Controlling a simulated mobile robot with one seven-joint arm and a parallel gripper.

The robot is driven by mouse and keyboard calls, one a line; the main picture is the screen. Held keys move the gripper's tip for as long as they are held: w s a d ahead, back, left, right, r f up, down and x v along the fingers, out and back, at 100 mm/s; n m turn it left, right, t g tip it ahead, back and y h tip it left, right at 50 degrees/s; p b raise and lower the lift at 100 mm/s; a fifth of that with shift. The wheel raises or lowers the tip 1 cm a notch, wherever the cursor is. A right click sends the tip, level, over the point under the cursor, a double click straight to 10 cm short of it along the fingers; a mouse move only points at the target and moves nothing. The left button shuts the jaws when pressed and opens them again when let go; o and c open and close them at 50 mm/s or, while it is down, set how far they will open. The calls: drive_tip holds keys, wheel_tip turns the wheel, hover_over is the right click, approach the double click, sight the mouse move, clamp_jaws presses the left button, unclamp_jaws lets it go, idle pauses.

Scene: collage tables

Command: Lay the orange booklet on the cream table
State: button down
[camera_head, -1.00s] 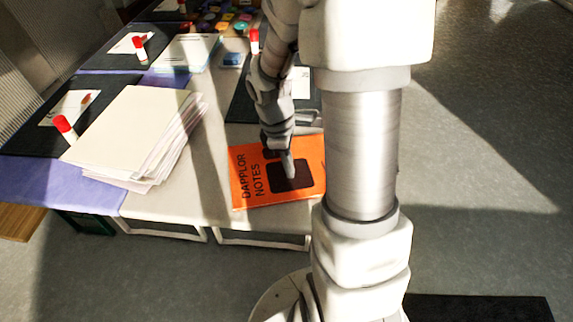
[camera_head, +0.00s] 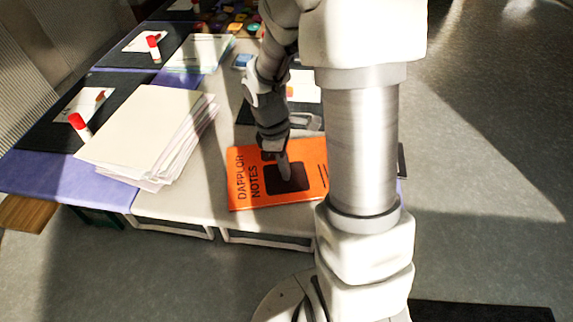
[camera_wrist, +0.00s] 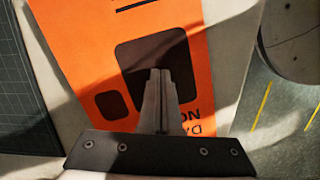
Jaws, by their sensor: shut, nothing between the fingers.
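The orange booklet (camera_head: 245,193), with "DAPPLOR NOTES" and a dark square on its cover, lies flat at the front edge of the cream table (camera_head: 170,207). My robot column hides part of its right side. My gripper (camera_head: 285,177) points down over the dark square, fingers together and empty. In the wrist view my gripper (camera_wrist: 160,75) shows over the dark square of the orange booklet (camera_wrist: 205,50). I cannot tell whether the fingertips touch the cover.
A thick stack of cream paper (camera_head: 145,125) lies left of the booklet. Coloured pots (camera_head: 235,27) stand at the back. A dark mat (camera_wrist: 20,100) lies close beside the booklet.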

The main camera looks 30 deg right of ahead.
sight(240, 171)
drive_tip(key=shift+a+r, duration=0.1)
drive_tip(key=shift+r, duration=0.15)
drive_tip(key=w+a, duration=0.2)
drive_tip(key=a, duration=0.1)
drive_tip(key=w+a+p, duration=0.1)
drive_tip(key=w+a, duration=0.4)
drive_tip(key=a, duration=0.1)
drive_tip(key=shift+w+a+p, duration=0.15)
drive_tip(key=shift+w+p, duration=0.05)
drive_tip(key=shift+p, duration=0.1)
drive_tip(key=shift+r, duration=0.1)
drive_tip(key=s+d+r+m+t, duration=0.1)
drive_tip(key=s+r+m+t, duration=0.2)
drive_tip(key=r, duration=0.5)
drive_tip(key=s+d+r+m, duration=0.15)
drive_tip(key=s+r, duration=0.25)
drive_tip(key=r, duration=0.4)
drive_tip(key=s+r+m+t+y, duration=0.2)
drive_tip(key=s+r+m+t, duration=0.35)
drive_tip(key=s, duration=0.65)
wheel_tip(240, 171, up, 14)
drive_tip(key=g+p, duration=0.1)
drive_tip(key=p, duration=1.2)
drive_tip(key=shift+s+a+r, duration=0.15)
drive_tip(key=shift+s+a, duration=0.1)
drive_tip(key=shift+s, duration=0.15)
